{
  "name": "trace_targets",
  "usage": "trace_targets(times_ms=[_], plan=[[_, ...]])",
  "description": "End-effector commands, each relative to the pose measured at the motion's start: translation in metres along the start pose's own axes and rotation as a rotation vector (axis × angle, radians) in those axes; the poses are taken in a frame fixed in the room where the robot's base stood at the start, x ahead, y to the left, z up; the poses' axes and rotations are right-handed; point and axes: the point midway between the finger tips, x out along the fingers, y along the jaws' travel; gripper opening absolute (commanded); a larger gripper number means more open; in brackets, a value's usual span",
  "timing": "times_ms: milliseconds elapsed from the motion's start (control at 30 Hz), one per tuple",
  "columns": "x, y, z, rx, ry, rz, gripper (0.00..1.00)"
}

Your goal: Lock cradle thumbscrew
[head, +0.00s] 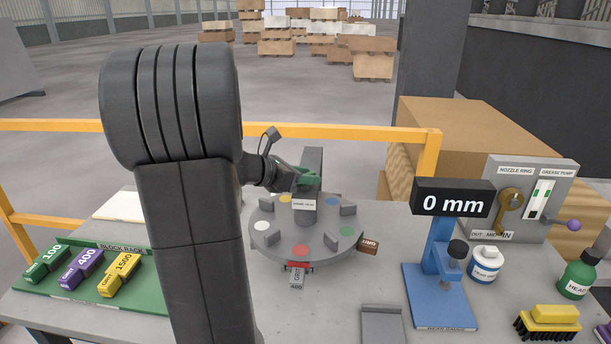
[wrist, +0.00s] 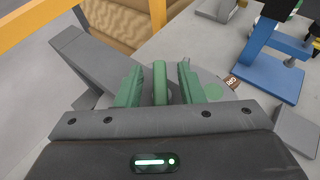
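My gripper (head: 306,179) is over the hub of the grey round turntable (head: 262,249), which carries several coloured dots and upright tabs. In the wrist view its two green fingers (wrist: 160,86) stand apart. A slim green upright piece (wrist: 160,72) is between them, with a gap on each side. I cannot tell whether this piece is the cradle thumbscrew. A label (head: 305,205) is on the hub below. A red part (head: 299,266) with a small grey block (head: 297,281) is at the turntable's front edge. No part is clearly marked as the thumbscrew.
A green block rack (head: 140,300) with several grit blocks is at left. A brown block (head: 369,246) lies beside the turntable. At right are a blue gauge (head: 428,290) reading 0 mm, a white tub (head: 485,265), a green bottle (head: 578,275), a yellow brush (head: 550,318) and a lever panel (head: 530,200).

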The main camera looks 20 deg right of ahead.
Motion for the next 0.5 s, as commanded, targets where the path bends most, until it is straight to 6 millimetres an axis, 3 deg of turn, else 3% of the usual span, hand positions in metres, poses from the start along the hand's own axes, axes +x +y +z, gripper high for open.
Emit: trace_targets(times_ms=[333, 500], plan=[[0.0030, 0.0004, 0.0000, 0.000, 0.000, 0.001, 0.33], [0.0029, 0.0003, 0.0000, 0.000, 0.000, 0.001, 0.00]])
